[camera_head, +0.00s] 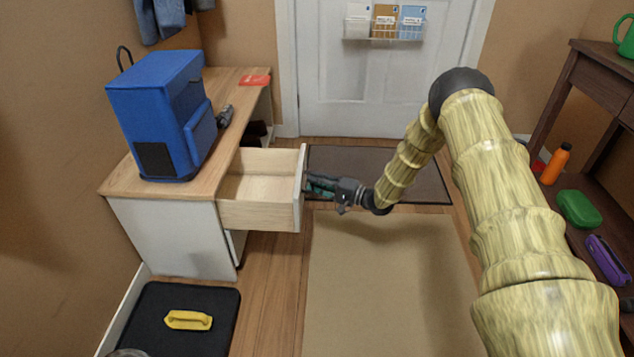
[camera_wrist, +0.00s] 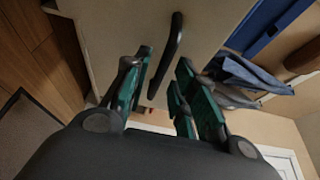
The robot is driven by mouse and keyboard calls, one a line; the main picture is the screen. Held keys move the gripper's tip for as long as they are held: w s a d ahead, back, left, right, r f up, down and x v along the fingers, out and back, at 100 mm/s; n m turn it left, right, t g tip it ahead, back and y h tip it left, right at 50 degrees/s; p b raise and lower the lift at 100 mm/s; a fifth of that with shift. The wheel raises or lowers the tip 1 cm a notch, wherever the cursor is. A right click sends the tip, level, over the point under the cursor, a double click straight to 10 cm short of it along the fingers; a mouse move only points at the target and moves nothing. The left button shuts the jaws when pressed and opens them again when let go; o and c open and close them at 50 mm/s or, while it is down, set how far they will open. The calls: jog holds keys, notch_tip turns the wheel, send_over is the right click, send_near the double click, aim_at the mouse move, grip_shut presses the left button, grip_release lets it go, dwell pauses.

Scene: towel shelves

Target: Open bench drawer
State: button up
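The bench drawer (camera_head: 262,213) is pulled well out of the wooden bench (camera_head: 172,188), and its pale inside shows empty in the head view. My gripper (camera_head: 312,183) is just right of the drawer front, level with it. In the wrist view the drawer front (camera_wrist: 115,25) fills the top, with a black bar handle (camera_wrist: 171,48) on it. The teal fingers of my gripper (camera_wrist: 164,66) stand apart on either side of the handle, with gaps visible. The handle is hidden in the head view.
A blue backpack (camera_head: 157,120) and a red item (camera_head: 255,81) are on the bench top. A dark shelf (camera_head: 590,75) stands at right. The beige rug (camera_head: 375,290) is clear.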

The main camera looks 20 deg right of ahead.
jog(key=shift+d, duration=0.1)
jog(key=v, duration=1.1)
jog(key=shift+s+d, duration=0.25)
jog(key=shift+s, duration=0.05)
jog(key=s+a+f+n+g+h, duration=0.1)
jog(key=s+a+f+g+h, duration=0.1)
jog(key=s+a+f+h, duration=0.5)
jog(key=s+a+f+n+g+h, duration=0.15)
jog(key=s+a+f, duration=0.35)
jog(key=s+f, duration=0.6)
jog(key=s+n+g+h, duration=0.55)
jog(key=s+g, duration=0.35)
jog(key=s, duration=2.3)
notch_tip(320, 180, up, 36)
jog(key=p, duration=3.6)
jog(key=shift+y+p, duration=0.35)
jog(key=shift+y, duration=0.05)
